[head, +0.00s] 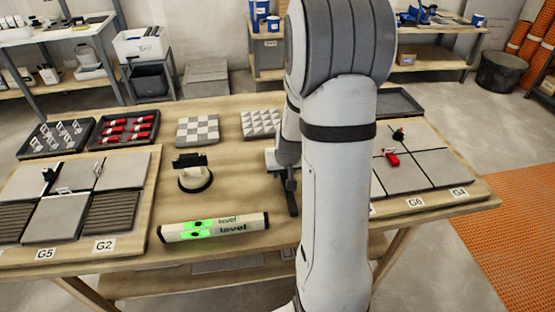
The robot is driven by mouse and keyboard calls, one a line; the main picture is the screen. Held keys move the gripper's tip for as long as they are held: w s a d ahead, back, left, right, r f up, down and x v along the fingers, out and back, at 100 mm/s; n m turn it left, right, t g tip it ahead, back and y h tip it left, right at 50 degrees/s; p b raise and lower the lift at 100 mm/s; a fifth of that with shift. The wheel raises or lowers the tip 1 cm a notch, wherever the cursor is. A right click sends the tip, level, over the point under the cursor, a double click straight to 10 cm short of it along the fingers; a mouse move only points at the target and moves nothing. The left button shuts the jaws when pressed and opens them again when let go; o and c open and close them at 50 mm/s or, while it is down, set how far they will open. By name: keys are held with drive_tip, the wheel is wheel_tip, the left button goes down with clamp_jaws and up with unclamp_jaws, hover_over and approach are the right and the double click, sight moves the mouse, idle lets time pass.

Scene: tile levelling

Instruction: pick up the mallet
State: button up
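I cannot pick out the mallet for certain. My gripper (284,188) is low over the middle of the bench, partly hidden behind my own arm. Its dark fingers are small and seen from the side, so I cannot tell whether they are open or hold anything. My arm hides the bench right of the gripper.
A level (214,229) with green vials lies at the front. Tile panels stand left (56,218) and right (430,177), the right one with a red wedge (392,159). Trays of clips (57,138) and red wedges (125,128), and tile samples (197,130), line the back.

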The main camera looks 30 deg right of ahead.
clamp_jaws()
drive_tip(key=shift+r, duration=0.1)
